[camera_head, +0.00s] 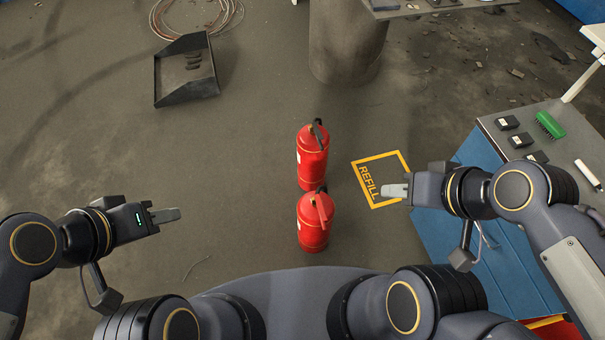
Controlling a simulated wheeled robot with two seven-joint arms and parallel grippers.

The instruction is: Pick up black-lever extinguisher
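Two red fire extinguishers stand upright on the floor in the middle of the view. The farther one, the black-lever extinguisher (312,158), has a black lever on top. The nearer extinguisher (312,232) has a red lever and a little black at its top; it stands just in front of the farther one. My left gripper (170,215) is apart from both, to their left. My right gripper (394,190) is to their right, over the edge of the yellow floor marking.
A yellow square marked REFILL (368,182) is on the floor right of the extinguishers. A blue workbench (480,185) with small items stands at the right. A thick pillar (346,45) and a black dustpan-like tray (203,88) are behind. The left floor is mostly clear.

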